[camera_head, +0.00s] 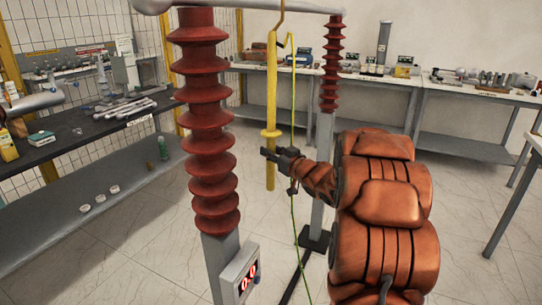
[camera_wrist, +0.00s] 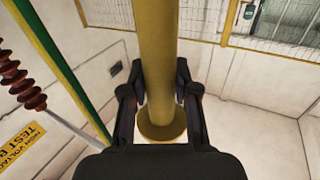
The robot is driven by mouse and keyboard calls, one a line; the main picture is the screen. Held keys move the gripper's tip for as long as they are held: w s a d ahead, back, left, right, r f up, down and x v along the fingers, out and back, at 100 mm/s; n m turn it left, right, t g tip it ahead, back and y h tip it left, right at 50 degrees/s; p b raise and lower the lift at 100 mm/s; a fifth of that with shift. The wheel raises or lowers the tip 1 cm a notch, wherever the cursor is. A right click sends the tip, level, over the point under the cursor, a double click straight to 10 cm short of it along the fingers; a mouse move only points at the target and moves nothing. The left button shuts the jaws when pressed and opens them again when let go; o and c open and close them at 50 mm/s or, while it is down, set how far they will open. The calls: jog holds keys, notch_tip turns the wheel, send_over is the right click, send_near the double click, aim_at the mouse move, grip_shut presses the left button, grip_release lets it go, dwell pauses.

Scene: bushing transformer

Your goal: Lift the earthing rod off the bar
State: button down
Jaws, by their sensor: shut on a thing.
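The yellow earthing rod (camera_head: 271,90) hangs upright in the head view, with a yellow hook at its top over the grey bar (camera_head: 250,8). A round yellow collar sits on its lower part. My gripper (camera_head: 271,155) is at the rod's handle just below the collar. In the wrist view the rod (camera_wrist: 158,60) runs between the two fingers of my gripper (camera_wrist: 160,98), which are shut on it, and the collar lies beyond them. A green-yellow cable runs beside the rod.
Two red ribbed insulators (camera_head: 208,110) (camera_head: 331,65) stand either side of the rod. A box with red digits (camera_head: 241,275) is on the left post. A dark bench (camera_head: 85,130) stands left, and light benches line the back wall.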

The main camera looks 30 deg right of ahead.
jog(key=shift+s+a+r+b, duration=0.5)
jog(key=shift+s+a, duration=1.05)
jog(key=shift+s, duration=1.8)
jog(key=shift+s+a+r+b, duration=0.2)
jog(key=shift+s+a+b, duration=0.9)
jog(key=shift+s, duration=2.25)
jog(key=shift+a+r+p, duration=0.25)
jog(key=shift+r+p, duration=1.15)
jog(key=shift+p, duration=0.05)
jog(key=shift+a+r+p, duration=0.2)
jog(key=shift+r+p, duration=1.2)
jog(key=shift+p, duration=0.05)
jog(key=shift+s, duration=0.1)
jog(key=s+d+p, duration=0.2)
jog(key=s+d, duration=0.5)
jog(key=s, duration=0.5)
jog(key=shift+d+p, duration=0.15)
jog(key=shift+p, duration=0.2)
